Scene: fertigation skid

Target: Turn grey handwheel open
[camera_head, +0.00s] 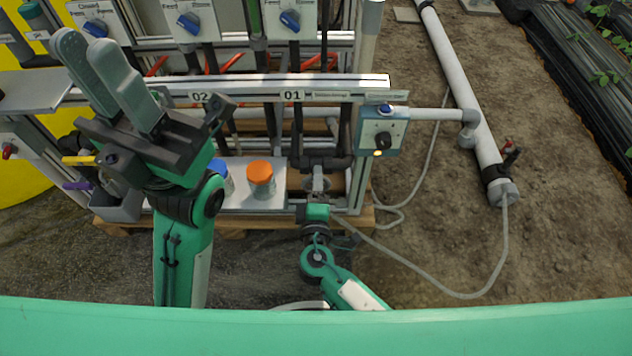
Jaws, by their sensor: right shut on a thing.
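My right gripper (318,182) is low at the front of the skid, below the black pipe run under the 01 label. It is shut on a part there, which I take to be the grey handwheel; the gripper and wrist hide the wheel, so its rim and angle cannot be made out. My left gripper (84,46) is raised at the upper left, in front of the skid. Its two grey fingers lie close together, with nothing seen between them.
An orange-capped jar (261,178) and a blue-capped container stand on the low shelf, left of my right gripper. A control box (383,132) with a black knob is at the rail's right end. A pale hose (440,291) loops over soil to a white pipe (462,85).

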